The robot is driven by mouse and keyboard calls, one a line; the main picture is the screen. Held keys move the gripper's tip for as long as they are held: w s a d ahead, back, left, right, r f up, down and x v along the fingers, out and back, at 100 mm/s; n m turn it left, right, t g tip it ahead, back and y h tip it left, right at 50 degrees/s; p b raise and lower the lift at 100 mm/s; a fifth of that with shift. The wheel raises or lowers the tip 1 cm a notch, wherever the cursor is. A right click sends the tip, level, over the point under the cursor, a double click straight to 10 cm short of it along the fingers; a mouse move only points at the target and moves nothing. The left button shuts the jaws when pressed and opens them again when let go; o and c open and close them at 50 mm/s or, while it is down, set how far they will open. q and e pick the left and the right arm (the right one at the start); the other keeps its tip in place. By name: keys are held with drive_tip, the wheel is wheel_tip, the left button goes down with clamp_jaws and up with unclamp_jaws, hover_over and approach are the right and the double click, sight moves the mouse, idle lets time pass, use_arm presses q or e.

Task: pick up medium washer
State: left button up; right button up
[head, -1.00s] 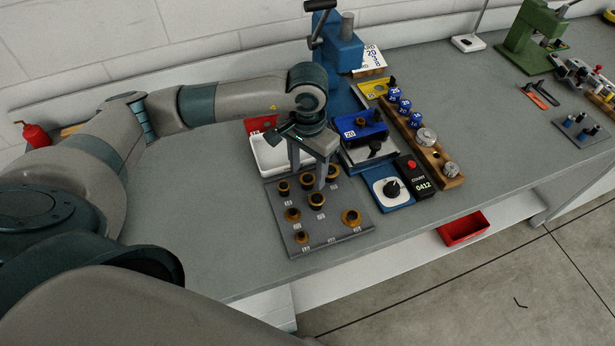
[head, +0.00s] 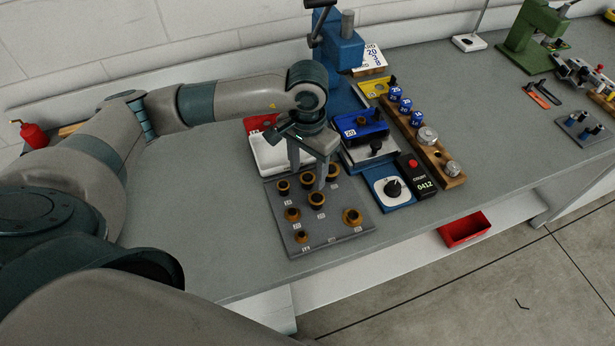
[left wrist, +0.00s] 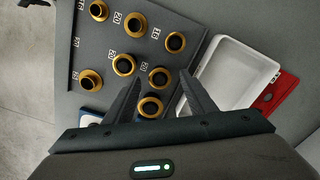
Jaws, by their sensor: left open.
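Several brass-coloured rings with dark centres stand on a dark grey board (head: 335,235) with small white number labels. In the left wrist view the board (left wrist: 85,45) shows labels reading 15 and 20. My left gripper (head: 307,181) is open above the back part of the board, pointing down. In the left wrist view its fingertips (left wrist: 163,82) stand either side of a ring (left wrist: 159,78) beside a 20 label. Another ring (left wrist: 150,106) shows between the fingers, nearer the palm. Which ring is the medium washer I cannot tell for certain. My right gripper is not in view.
A white tray (head: 262,165) and a red piece (head: 258,123) lie behind the board. To the right are a blue fixture (head: 362,128), a dial box (head: 391,188), a counter (head: 417,178) and a wooden rack (head: 450,181). The bench left of the board is clear.

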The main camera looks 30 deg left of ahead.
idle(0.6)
use_arm(q)
drive_tip(key=c, duration=1.1)
